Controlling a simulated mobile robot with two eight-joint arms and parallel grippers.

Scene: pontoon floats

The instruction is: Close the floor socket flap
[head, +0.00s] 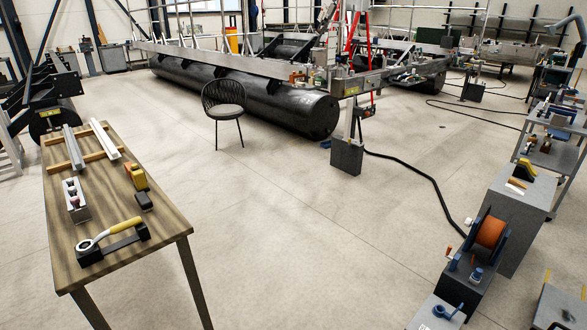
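I cannot make out a floor socket with a flap for certain. A small dark spot (442,126) lies on the pale concrete floor right of the long black float; it is too small to tell what it is. A small pale mark (300,222) shows on the floor near the middle, also too small to identify. Neither of my grippers is in view.
A wooden workbench (165,215) with tools stands at the left. A black chair (223,100) stands before the black float (255,97). A cable (435,185) runs across the floor to a hose reel (490,232) at right. The central floor is clear.

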